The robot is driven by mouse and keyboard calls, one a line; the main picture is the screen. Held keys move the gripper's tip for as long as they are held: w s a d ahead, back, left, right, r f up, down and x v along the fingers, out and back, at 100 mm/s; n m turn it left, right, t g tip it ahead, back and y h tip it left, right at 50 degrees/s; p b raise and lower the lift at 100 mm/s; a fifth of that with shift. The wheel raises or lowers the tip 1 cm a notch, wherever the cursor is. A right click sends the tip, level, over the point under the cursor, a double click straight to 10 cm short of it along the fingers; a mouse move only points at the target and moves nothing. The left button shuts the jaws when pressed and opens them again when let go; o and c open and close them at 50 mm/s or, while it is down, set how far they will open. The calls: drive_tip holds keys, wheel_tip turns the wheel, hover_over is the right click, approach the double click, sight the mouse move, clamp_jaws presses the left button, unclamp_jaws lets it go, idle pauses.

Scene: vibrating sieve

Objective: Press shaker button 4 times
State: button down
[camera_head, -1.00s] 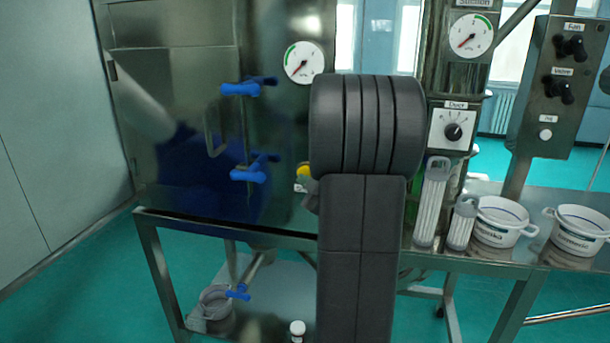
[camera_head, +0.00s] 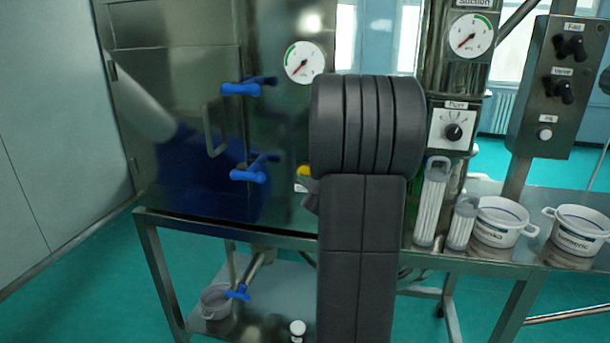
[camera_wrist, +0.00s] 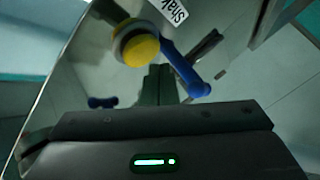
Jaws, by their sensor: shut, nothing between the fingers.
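The yellow shaker button (camera_wrist: 141,49) sits in a round mount on the shiny metal panel in the wrist view. A white label (camera_wrist: 172,9) starting "Shak" is just above it, cut off by the frame edge. In the head view a bit of the yellow button (camera_head: 304,172) shows at the left edge of my dark arm. My gripper (camera_wrist: 160,72) is shut and empty, its dark fingers pointing at the panel just below and right of the button in the wrist view. I cannot tell whether they touch the panel. In the head view the fingers are hidden behind my arm.
Blue valve handles (camera_head: 248,173) stick out left of the button; one blue handle (camera_wrist: 186,74) is close beside my fingers. A gauge (camera_head: 305,62) is above. A dial box (camera_head: 452,129), filters (camera_head: 432,204) and white pots (camera_head: 497,222) stand to the right.

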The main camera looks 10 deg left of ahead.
drive_tip(key=shift+w, duration=0.15)
drive_tip(key=shift+w, duration=0.25)
drive_tip(key=shift+w+d, duration=0.1)
drive_tip(key=shift+w, duration=0.7)
idle(0.9)
idle(0.3)
drive_tip(key=shift+s+b, duration=0.6)
drive_tip(key=shift+s, duration=0.6)
drive_tip(key=shift+s+b, duration=0.85)
drive_tip(key=shift+s, duration=1.7)
